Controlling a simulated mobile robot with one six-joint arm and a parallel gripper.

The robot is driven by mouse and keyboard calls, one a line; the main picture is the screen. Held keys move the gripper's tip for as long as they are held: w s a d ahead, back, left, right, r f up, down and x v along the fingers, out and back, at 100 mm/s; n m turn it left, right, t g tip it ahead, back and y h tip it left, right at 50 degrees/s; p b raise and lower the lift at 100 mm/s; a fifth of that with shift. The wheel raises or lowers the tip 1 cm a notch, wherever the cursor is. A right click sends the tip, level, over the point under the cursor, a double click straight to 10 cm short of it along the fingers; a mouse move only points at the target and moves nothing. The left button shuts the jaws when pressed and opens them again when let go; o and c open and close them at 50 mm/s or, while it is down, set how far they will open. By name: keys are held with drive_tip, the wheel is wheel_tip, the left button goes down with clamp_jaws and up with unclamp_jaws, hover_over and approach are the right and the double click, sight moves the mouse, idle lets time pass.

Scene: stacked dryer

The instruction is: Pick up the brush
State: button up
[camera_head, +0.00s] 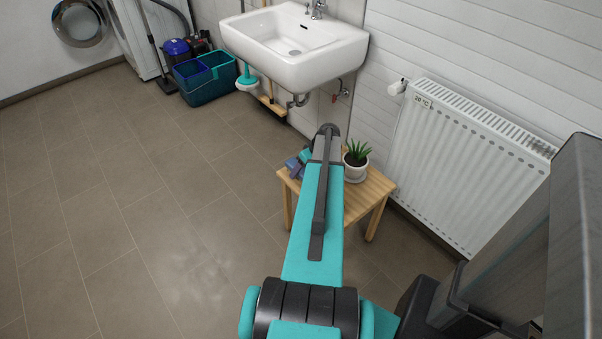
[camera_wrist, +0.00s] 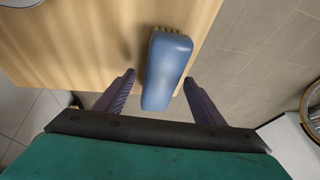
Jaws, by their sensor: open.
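The brush (camera_wrist: 168,68) is blue with pale tan bristles showing at its far end. In the wrist view it lies at the edge of the wooden table (camera_wrist: 90,50). My gripper (camera_wrist: 159,80) is open, with one dark purple finger on each side of the brush's body. A gap shows on both sides, wider on the left. I cannot tell the height of the fingers over the table. In the head view my arm reaches over the small wooden table (camera_head: 368,195) and hides much of its top. I cannot make out the brush clearly there.
A potted plant (camera_head: 357,160) stands on the table close to the right of my arm. A white radiator (camera_head: 460,155) is on the wall at right. A sink (camera_head: 295,45) hangs behind, with a teal bucket (camera_head: 208,85) left of it. The floor at left is clear.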

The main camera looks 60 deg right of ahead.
sight(302, 170)
idle(0.4)
drive_tip(key=c, duration=1.2)
drive_tip(key=shift+r, duration=0.1)
drive_tip(key=shift+c, duration=0.2)
drive_tip(key=shift+r, duration=0.8)
wheel_tip(302, 170, up, 2)
drive_tip(key=shift+s+a, duration=0.1)
drive_tip(key=s+a+r+p, duration=0.1)
drive_tip(key=s+a, duration=0.8)
drive_tip(key=a, duration=0.3)
drive_tip(key=shift+s+a, duration=0.15)
drive_tip(key=shift+s, duration=0.2)
